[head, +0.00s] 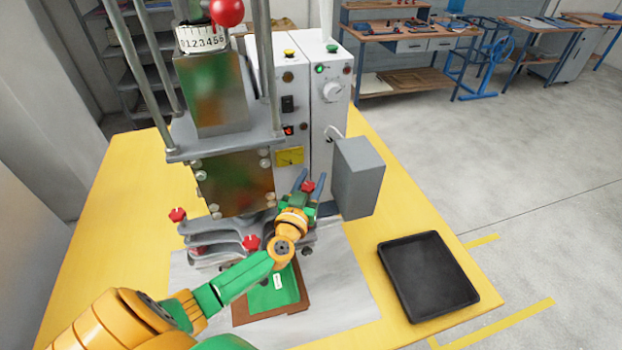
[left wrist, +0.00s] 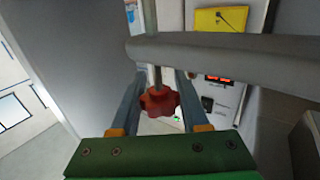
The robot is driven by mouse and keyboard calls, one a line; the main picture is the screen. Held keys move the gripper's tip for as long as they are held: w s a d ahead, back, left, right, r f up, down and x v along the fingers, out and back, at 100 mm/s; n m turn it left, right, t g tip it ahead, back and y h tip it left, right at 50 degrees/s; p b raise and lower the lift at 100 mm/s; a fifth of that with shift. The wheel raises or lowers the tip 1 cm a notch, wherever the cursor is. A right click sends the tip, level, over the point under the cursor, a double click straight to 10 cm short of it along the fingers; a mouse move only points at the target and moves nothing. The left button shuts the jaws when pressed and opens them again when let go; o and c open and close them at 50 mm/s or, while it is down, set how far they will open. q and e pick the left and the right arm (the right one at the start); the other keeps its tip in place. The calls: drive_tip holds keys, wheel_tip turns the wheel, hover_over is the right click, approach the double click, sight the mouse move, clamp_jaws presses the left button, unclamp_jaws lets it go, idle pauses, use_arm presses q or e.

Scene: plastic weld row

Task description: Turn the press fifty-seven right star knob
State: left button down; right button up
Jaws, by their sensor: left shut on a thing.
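The press (head: 222,95) stands on the yellow table, with red star knobs on its lower plates. The right star knob (head: 308,186) is at the right side of the press; it also shows as a dark red lobed knob in the left wrist view (left wrist: 158,102). My left gripper (head: 309,181) reaches it from the front, its two fingers on either side of the knob and shut on it. My right gripper is not in view.
A grey box (head: 358,178) sits just right of my left gripper. A white control cabinet (head: 328,90) stands behind. A black tray (head: 428,277) lies at the table's right.

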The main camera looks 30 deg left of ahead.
sight(308, 192)
use_arm(q)
drive_tip(key=shift+r, duration=0.1)
drive_tip(key=shift+c, duration=2.1)
unclamp_jaws()
drive_tip(key=shift+w, duration=0.1)
drive_tip(key=v, duration=0.7)
